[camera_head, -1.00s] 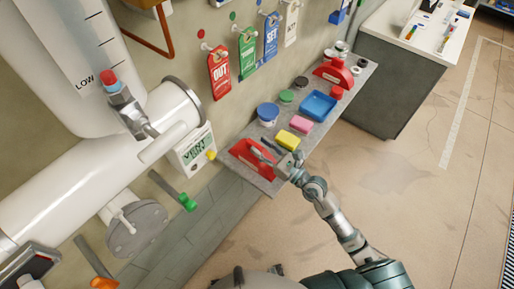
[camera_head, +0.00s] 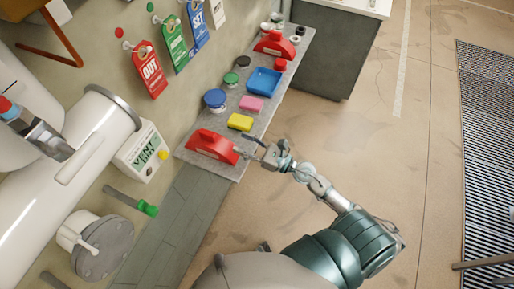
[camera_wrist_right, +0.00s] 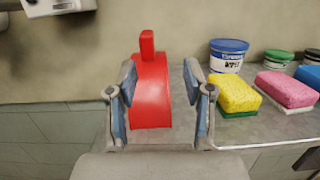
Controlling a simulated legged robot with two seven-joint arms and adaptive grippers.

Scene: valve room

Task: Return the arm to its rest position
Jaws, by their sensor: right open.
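My right gripper (camera_head: 262,151) is open and empty at the near end of the grey shelf (camera_head: 226,169), just off the red holder (camera_head: 212,143). In the right wrist view, the red holder (camera_wrist_right: 150,92) shows between the two spread fingers of my right gripper (camera_wrist_right: 161,100); I see no contact. My right arm reaches up from the lower right in the head view, over the floor. My left gripper is not in view.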

